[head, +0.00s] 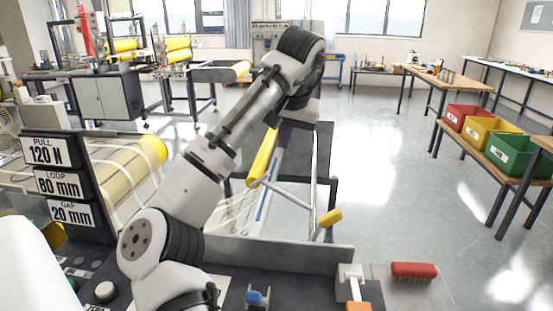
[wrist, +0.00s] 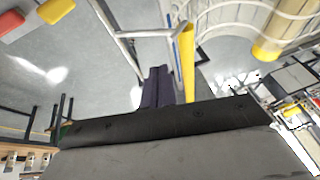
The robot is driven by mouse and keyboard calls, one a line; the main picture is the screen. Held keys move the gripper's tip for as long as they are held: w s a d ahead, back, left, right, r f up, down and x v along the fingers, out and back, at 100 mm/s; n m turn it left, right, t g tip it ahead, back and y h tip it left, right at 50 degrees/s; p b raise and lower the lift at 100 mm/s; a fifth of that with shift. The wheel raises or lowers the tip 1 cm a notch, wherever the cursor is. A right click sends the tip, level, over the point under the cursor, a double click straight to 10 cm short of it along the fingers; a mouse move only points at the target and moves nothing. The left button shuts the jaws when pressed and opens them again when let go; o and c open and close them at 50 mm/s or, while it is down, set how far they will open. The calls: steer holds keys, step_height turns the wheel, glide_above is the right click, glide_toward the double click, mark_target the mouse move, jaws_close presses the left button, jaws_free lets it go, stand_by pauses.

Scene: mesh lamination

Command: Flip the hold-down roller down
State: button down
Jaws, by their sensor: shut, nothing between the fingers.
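A long yellow roller (head: 262,157) shows in the middle of the head view, partly behind my arm. It stands tilted on a thin metal frame over the machine, raised off the bed. The same yellow roller (wrist: 187,60) shows in the wrist view, just right of my fingers. My gripper (wrist: 158,72) is shut and empty, its dark fingers together. In the head view the gripper (head: 285,137) is close beside the roller, mostly hidden by the wrist. I cannot tell whether they touch. A short yellow grip (head: 330,217) sits on a metal bar lower right.
A larger yellow roller with mesh (head: 152,150) lies at the left, behind a sign post (head: 58,180). Coloured bins (head: 490,135) stand on a far-right shelf. Open floor lies right of the machine.

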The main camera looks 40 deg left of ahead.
steer(key=s+p+x, duration=0.1)
steer(key=p+x, duration=0.1)
steer(key=x, duration=1.1)
steer(key=shift+a, duration=0.4)
steer(key=shift+f, duration=0.2)
